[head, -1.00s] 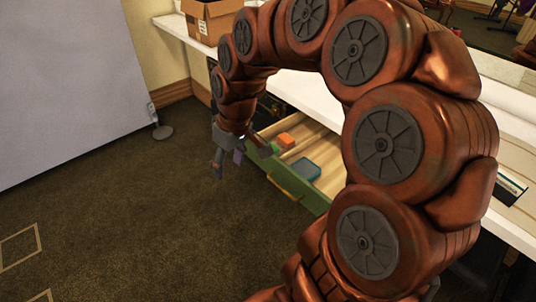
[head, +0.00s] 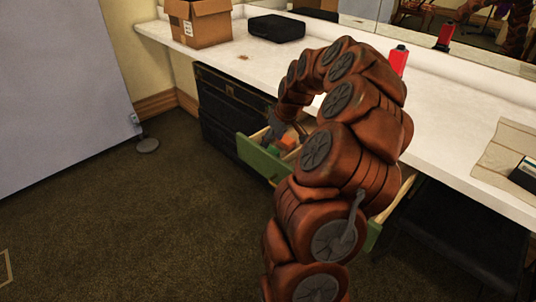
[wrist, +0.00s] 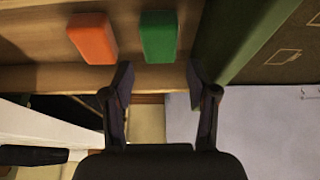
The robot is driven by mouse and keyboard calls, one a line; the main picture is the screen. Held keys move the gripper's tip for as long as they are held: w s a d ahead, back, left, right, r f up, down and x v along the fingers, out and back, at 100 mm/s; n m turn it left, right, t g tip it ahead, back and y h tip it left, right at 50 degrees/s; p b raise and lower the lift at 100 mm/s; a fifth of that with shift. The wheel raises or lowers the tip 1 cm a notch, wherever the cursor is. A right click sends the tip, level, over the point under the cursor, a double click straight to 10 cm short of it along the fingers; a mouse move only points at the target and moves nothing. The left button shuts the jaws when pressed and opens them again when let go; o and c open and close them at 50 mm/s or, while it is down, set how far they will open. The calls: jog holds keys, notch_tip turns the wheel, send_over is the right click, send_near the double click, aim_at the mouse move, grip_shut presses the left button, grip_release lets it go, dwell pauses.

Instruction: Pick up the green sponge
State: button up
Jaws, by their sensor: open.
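The green sponge (wrist: 159,38) lies in the open drawer, close to its green front panel (wrist: 236,40). In the wrist view it is just beyond my gripper (wrist: 158,80), roughly centred between the two fingertips. My gripper is open and empty, with no finger visibly touching the sponge. In the head view my gripper (head: 278,126) is over the far end of the drawer, and the sponge is hard to make out beside it.
An orange block (wrist: 92,38) lies left of the sponge; it also shows in the head view (head: 288,142). The white counter (head: 330,65) above the drawer holds a cardboard box (head: 198,24), a black case (head: 276,27) and a red bottle (head: 398,60). Carpet (head: 170,220) in front is clear.

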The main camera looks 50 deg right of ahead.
jog(key=shift+x, duration=3)
jog(key=shift+w, duration=0.15)
jog(key=c, duration=0.7)
